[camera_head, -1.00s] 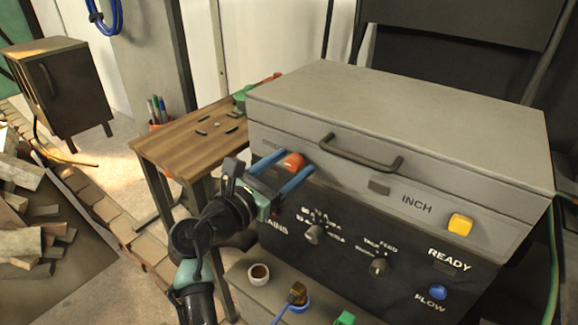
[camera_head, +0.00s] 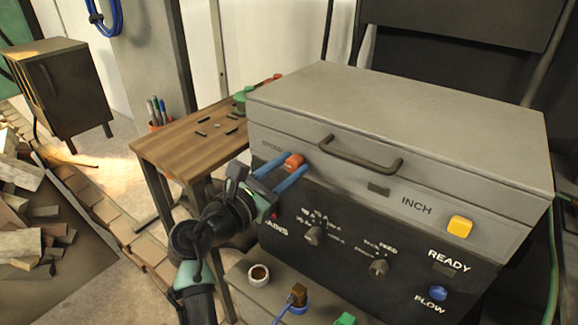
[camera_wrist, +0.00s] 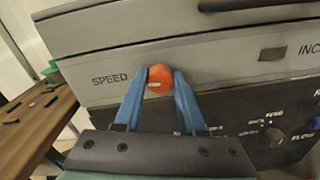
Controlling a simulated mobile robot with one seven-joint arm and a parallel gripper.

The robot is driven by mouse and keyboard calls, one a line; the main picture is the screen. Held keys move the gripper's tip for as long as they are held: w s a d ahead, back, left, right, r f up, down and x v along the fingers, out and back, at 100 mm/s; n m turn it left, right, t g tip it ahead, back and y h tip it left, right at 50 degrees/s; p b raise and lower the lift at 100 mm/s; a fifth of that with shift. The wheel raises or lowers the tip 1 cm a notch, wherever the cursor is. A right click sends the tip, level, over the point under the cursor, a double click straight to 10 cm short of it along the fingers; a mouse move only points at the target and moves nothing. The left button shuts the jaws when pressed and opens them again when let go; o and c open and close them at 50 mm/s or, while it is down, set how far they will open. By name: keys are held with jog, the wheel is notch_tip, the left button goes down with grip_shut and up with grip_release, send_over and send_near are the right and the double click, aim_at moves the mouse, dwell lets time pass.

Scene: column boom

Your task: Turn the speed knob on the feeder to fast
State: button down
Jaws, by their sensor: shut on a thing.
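The feeder (camera_head: 400,105) is a large grey box with a dark lower panel. Its speed knob (camera_head: 294,161) is orange and sits on the upper left of the front face. In the wrist view the orange knob (camera_wrist: 160,79) is right of the "SPEED" lettering (camera_wrist: 110,79), with a pale mark on its face. My gripper (camera_head: 288,172) has its blue fingers on either side of the knob and is shut on it; the fingertips also show in the wrist view (camera_wrist: 160,82). No slow or fast marks are readable.
A dark handle (camera_head: 360,155) juts out right of the knob. A wooden table (camera_head: 185,150) stands left; a ledge with a cup (camera_head: 258,275) is below.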

jog(key=m, duration=0.4)
jog(key=m+b, duration=0.1)
jog(key=m, duration=0.3)
jog(key=shift+f+m, duration=0.1)
jog(key=shift+m, duration=0.2)
jog(key=m+b, duration=0.2)
jog(key=m, duration=0.2)
jog(key=shift+f+m+y, duration=0.1)
jog(key=shift+m+y, duration=0.2)
jog(key=m+b, duration=0.3)
jog(key=m, duration=0.1)
jog(key=m+b, duration=0.3)
jog(key=m, duration=0.1)
jog(key=shift+f+m, duration=0.15)
jog(key=shift+m, duration=0.25)
jog(key=m+b, duration=0.3)
jog(key=m, duration=0.1)
jog(key=shift+b, duration=0.4)
jog(key=m+b, duration=0.3)
jog(key=m, duration=0.1)
jog(key=shift+m+t, duration=0.3)
jog(key=shift+m+b, duration=1.25)
jog(key=shift+m, duration=0.45)
